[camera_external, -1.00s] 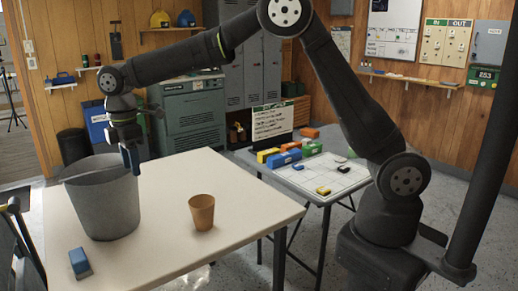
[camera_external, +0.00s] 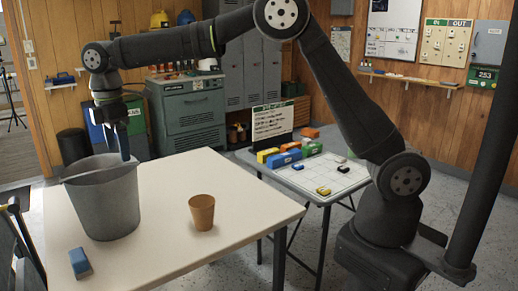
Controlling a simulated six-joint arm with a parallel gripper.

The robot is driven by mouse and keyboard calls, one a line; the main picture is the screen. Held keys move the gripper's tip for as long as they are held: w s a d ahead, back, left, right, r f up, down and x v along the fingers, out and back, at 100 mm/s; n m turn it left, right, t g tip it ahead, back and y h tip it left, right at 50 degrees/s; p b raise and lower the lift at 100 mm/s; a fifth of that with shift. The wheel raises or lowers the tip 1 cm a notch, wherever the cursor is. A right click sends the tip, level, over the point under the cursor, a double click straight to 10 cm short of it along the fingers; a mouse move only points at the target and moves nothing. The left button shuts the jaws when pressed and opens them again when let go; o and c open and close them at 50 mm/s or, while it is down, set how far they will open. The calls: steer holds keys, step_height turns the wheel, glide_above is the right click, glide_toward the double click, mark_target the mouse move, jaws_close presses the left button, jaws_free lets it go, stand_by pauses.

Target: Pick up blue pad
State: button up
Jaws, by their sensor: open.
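The blue pad (camera_external: 80,263) lies on the near left part of the pale table (camera_external: 170,262), in front of the grey bucket. It has a blue top and a paler lower side. My gripper (camera_external: 119,157) points down over the bucket's back right rim, well above and behind the pad. Its jaws are open and I see nothing between them. The lower fingertips are close to the rim, and I cannot tell whether they touch it.
The grey bucket (camera_external: 100,207) stands tall at the table's left, between my gripper and the pad. A tan cup (camera_external: 202,212) stands at the middle right. The table's front middle is clear. A second table (camera_external: 335,183) with coloured blocks stands beyond.

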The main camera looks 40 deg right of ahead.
steer(key=w+a, duration=0.1)
steer(key=a, duration=0.6)
glide_above(77, 255)
steer(key=shift+m, duration=0.3)
steer(key=f, duration=2.2)
steer(key=shift+s, duration=0.2)
steer(key=shift+w+f, duration=0.2)
steer(key=shift+f, duration=2.45)
steer(key=c, duration=0.9)
